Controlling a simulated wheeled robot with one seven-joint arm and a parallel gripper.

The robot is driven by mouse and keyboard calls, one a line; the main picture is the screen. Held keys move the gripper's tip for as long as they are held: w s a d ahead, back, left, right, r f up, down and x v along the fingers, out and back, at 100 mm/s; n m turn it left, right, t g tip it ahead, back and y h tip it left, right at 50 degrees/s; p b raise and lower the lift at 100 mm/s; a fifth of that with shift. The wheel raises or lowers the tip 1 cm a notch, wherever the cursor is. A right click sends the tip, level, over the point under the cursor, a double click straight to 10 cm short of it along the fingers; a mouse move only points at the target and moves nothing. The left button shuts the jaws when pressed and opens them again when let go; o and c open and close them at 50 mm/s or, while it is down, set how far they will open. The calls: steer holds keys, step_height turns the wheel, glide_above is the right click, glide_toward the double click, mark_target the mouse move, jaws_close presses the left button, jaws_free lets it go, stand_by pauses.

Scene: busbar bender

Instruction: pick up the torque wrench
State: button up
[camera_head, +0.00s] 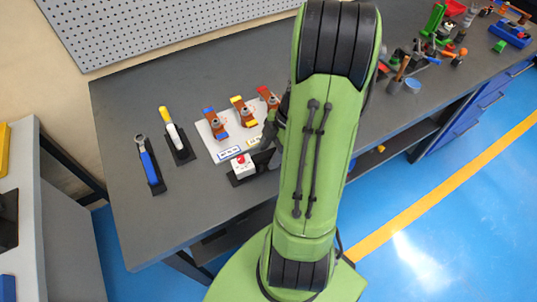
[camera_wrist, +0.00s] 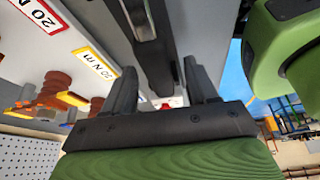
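Two long-handled tools lie on dark holders at the left of the grey table in the head view: a blue-handled wrench (camera_head: 148,165) with a round metal head, and a yellow-and-white-handled tool (camera_head: 172,128). I cannot tell for certain which is the torque wrench. My gripper shows in the wrist view (camera_wrist: 161,68) with its two dark fingers apart. A dark bar (camera_wrist: 150,55) shows beyond and between the fingers; I cannot tell what it is. In the head view my gripper is mostly hidden by my green arm, right of both tools and apart from them.
A white board (camera_head: 207,139) carries blue, yellow and red clamp-like pieces. A box with a red button (camera_head: 241,165) stands in front of it. Small coloured parts and a cup (camera_head: 412,86) crowd the right side. A perforated panel (camera_head: 150,28) stands behind. The table's left rear is clear.

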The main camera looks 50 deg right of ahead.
jaws_close()
steer(key=shift+r, duration=0.1)
